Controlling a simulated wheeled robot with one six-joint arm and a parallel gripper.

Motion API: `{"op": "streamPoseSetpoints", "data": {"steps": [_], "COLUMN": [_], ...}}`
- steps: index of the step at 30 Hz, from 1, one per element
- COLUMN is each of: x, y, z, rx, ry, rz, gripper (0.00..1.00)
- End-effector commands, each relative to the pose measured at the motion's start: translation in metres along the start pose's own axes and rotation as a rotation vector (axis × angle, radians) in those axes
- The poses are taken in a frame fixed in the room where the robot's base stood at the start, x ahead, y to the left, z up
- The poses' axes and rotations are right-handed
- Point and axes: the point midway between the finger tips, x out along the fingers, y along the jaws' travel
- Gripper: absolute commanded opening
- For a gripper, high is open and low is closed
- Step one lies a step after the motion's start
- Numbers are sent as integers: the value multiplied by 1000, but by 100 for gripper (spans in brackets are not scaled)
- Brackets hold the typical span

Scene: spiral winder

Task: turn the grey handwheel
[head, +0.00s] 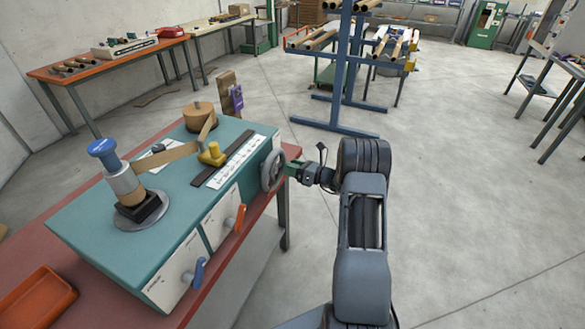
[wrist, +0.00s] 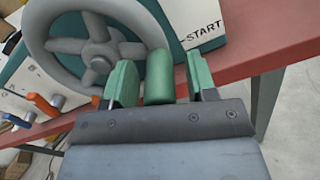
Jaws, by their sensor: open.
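The grey handwheel (head: 271,170) is on the right end of the teal winder. In the wrist view the handwheel (wrist: 98,47) shows its hub, spokes and most of its rim. A green rounded handle (wrist: 159,78) stands at the right side of the rim, towards my gripper. My gripper (wrist: 158,62) is open, with one green finger on each side of this handle. Small gaps show between the handle and both fingers. In the head view my gripper (head: 290,168) is right beside the wheel, and the handle is hard to make out there.
The teal winder (head: 95,232) stands on a red-topped bench (head: 40,258). Its front has an orange-handled lever (head: 238,218) and a blue-handled lever (head: 196,272). An orange tray (head: 38,300) lies at the bench's near left.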

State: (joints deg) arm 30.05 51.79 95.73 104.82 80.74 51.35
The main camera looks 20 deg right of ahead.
Motion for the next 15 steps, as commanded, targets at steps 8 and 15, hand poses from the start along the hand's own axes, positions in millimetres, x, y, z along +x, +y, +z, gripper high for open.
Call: {"op": "streamPoseSetpoints", "data": {"steps": [8, 15], "x": [0, 0], "y": [0, 0], "z": [0, 0], "rx": [0, 0], "ry": [0, 0], "rz": [0, 0], "gripper": [34, 11]}}
